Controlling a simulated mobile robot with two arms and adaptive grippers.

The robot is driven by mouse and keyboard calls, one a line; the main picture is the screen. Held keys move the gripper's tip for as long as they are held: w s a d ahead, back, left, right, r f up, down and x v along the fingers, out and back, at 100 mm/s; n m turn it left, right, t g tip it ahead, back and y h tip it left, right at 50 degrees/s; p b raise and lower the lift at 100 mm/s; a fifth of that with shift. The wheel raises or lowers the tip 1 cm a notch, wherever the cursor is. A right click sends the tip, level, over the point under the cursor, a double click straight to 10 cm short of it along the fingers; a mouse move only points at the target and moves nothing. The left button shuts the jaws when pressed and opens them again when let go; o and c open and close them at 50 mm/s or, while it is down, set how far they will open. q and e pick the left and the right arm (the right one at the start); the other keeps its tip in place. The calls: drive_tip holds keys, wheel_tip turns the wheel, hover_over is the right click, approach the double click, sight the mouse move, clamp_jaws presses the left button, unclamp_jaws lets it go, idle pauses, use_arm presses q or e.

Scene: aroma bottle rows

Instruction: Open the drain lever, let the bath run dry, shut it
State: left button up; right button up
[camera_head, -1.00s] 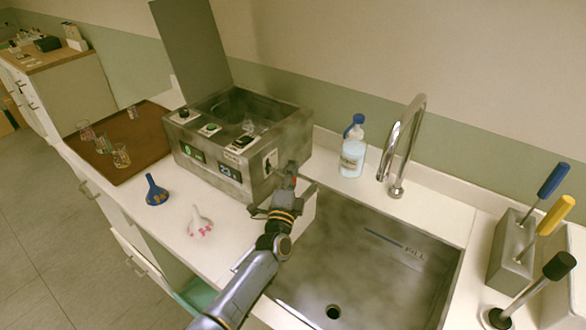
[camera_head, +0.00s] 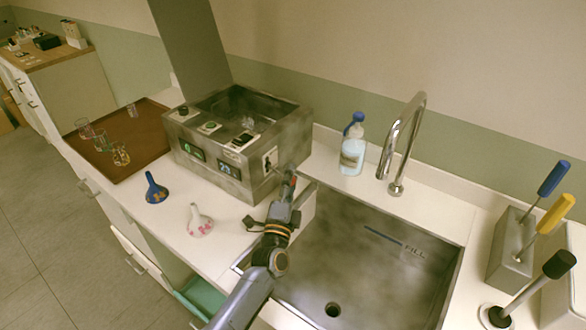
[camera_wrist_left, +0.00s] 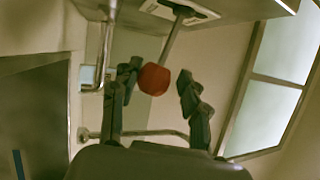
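The bath (camera_head: 188,140) is a grey metal box with its lid raised; I cannot tell the water level inside. The drain lever's plate (camera_head: 271,160) is on its right side wall. In the left wrist view the lever is a thin rod with a red knob (camera_wrist_left: 154,79). My left gripper (camera_wrist_left: 160,85) is open, with the knob between its fingers, close to the left finger and clear of the right one. In the head view the left gripper (camera_head: 284,197) is beside the bath's right wall and hides much of the lever. My right gripper is not in view.
A sink (camera_head: 345,262) lies right of the bath, with a tap (camera_head: 402,145) and a soap bottle (camera_head: 352,155) behind. Blue (camera_head: 154,189) and white (camera_head: 199,221) funnels stand in front. A brown tray (camera_head: 140,140) with glasses is at left; tool holders (camera_head: 510,248) are at right.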

use_arm(q)
drive_tip(key=shift+v, duration=1.9)
drive_tip(key=shift+a, duration=0.1)
